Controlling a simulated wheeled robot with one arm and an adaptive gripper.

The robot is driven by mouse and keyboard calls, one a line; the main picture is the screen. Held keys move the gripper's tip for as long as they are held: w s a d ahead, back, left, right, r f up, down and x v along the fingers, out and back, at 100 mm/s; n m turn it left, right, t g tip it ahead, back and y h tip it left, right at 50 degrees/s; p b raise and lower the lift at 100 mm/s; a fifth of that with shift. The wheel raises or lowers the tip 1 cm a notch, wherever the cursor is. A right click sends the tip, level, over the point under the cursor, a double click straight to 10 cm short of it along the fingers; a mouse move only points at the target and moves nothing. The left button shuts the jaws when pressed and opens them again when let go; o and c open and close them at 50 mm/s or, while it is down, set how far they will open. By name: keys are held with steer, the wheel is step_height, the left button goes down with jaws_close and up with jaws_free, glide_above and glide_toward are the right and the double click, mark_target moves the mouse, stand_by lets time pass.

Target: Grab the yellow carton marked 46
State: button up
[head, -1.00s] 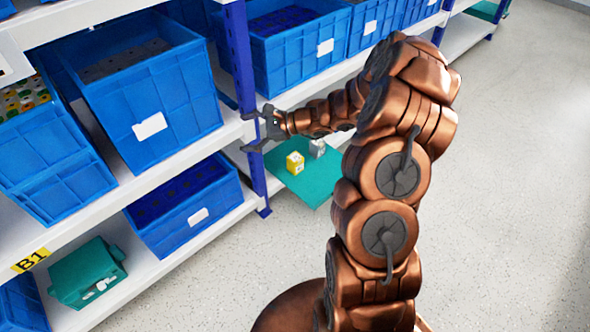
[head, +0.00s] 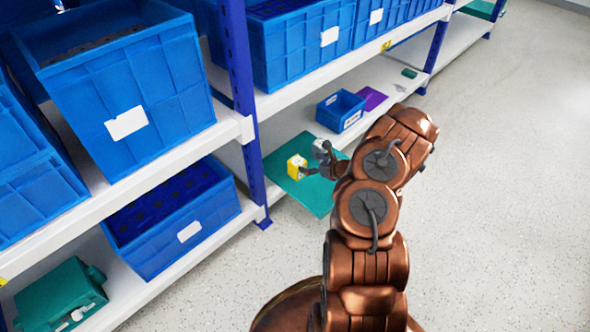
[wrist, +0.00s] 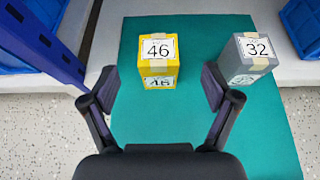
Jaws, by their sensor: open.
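The yellow carton (wrist: 158,64) marked 46 stands on a green mat (wrist: 200,30) in the wrist view. It also shows in the head view (head: 296,168), on the lower shelf. My gripper (wrist: 161,92) is open, with one finger on each side and the carton lying ahead between them, a little beyond the fingertips. I cannot see contact with the carton. In the head view my gripper (head: 312,168) is small and partly hidden by my arm. A grey carton (wrist: 245,62) marked 32 stands to the right of the yellow one, just beyond the right finger.
A blue shelf post (wrist: 40,45) stands at the left. A small blue bin (head: 340,111) and a purple mat (head: 372,97) lie further along the lower shelf. Large blue bins (head: 120,80) fill the upper shelf. The floor (head: 490,180) at right is clear.

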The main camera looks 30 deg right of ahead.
mark_target(298, 161)
steer(key=b+x, duration=0.1)
steer(key=x, duration=0.1)
steer(key=f+b+x, duration=0.1)
steer(key=x, duration=0.2)
steer(key=shift+s, duration=0.25)
steer(key=shift+w+a+b, duration=0.2)
steer(key=shift+w+b, duration=0.15)
steer(key=shift+w, duration=0.15)
steer(key=c, duration=1.3)
